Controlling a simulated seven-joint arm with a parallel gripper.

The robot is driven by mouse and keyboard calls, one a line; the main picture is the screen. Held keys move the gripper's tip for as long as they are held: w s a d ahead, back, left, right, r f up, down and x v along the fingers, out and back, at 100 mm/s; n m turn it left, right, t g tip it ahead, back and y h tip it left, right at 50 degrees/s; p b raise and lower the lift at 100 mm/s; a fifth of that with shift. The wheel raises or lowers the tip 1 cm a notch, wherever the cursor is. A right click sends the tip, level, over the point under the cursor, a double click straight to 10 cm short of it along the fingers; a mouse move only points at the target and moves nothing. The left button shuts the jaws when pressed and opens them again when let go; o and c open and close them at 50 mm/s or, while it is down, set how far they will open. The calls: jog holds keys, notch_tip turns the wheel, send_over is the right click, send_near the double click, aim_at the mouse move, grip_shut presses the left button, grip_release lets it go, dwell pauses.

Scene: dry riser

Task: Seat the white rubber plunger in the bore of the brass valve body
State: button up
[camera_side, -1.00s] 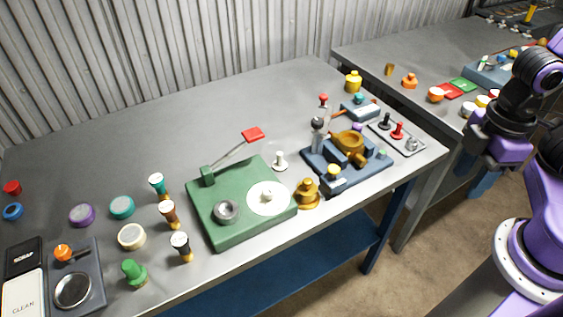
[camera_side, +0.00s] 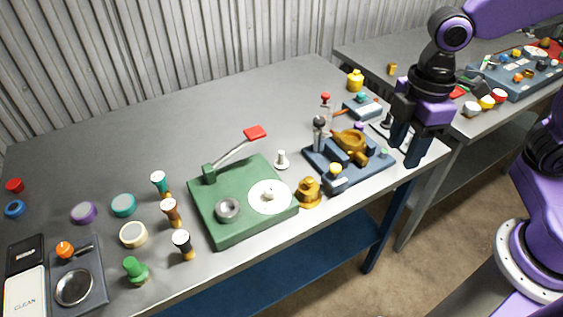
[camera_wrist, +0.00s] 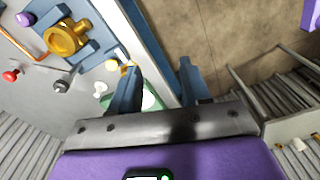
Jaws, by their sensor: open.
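The brass valve body (camera_side: 350,142) sits in a blue fixture (camera_side: 325,168) toward the right end of the table; it also shows at the upper left of the wrist view (camera_wrist: 64,38). A small white plunger-like piece (camera_side: 281,159) stands upright on a pale round base, between the green fixture and the blue one. What looks like the same piece shows in the wrist view (camera_wrist: 100,88), partly behind a finger. My gripper (camera_side: 406,150) is open and empty, pointing down at the table's right end, right of the valve body. Both fingers also show in the wrist view (camera_wrist: 160,85).
A green lever fixture (camera_side: 230,233) and a loose brass piece (camera_side: 309,193) lie left of the blue fixture. A red-topped post (camera_side: 325,102) stands behind the fixture. Several caps and brush-like pieces spread across the left. The back middle of the table is clear.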

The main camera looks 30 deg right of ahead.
jog(key=w+a+n, duration=0.1)
jog(key=w+a, duration=0.2)
jog(key=w, duration=0.5)
jog(key=w+a+n, duration=0.2)
jog(key=w+a, duration=0.1)
jog(key=w, duration=0.4)
jog(key=n+y, duration=0.1)
jog(key=n, duration=0.1)
send_near(282, 151)
notch_tip(282, 151, down, 4)
jog(key=shift+a+f, duration=0.35)
jog(key=shift+f, duration=0.8)
jog(key=shift+a+f, duration=0.15)
jog(key=shift+f, duration=0.85)
jog(key=shift+a+f, duration=0.2)
jog(key=shift+f, duration=0.75)
grip_shut()
